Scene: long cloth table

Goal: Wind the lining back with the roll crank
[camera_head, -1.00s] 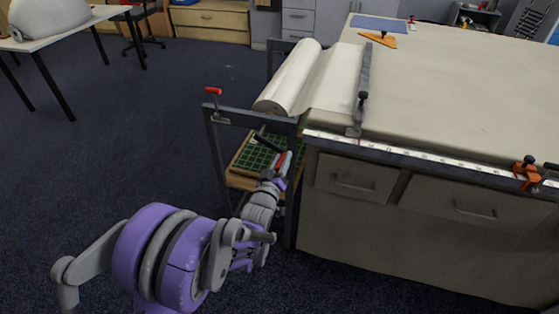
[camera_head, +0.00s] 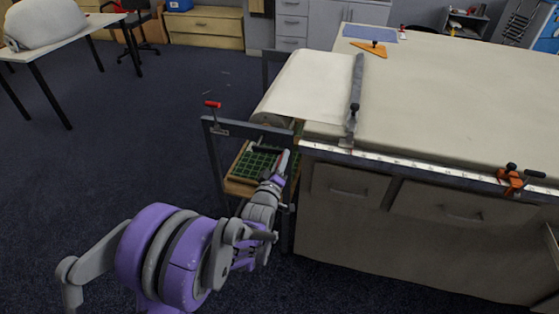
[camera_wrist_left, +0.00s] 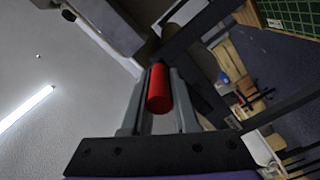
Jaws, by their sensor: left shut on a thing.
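The cream lining (camera_head: 312,85) lies over the left end of the table and bends down at its left edge over a roll, whose end (camera_head: 275,119) shows under it. A dark frame (camera_head: 245,131) stands at the table's end. The roll crank (camera_head: 268,150) is a dark arm below the frame's top rail, with a red handle (camera_wrist_left: 160,88). My left gripper (camera_wrist_left: 158,100) is shut on that handle, which shows between its two fingers in the left wrist view. In the head view the fingertips (camera_head: 281,165) partly hide the handle. My right gripper is not in view.
A grey bar (camera_head: 356,90) lies across the lining. A red-knobbed lever (camera_head: 212,105) stands on the frame's left corner. A green gridded board (camera_head: 250,168) sits inside the frame. An orange clamp (camera_head: 513,180) grips the table's front edge. Floor to the left is clear.

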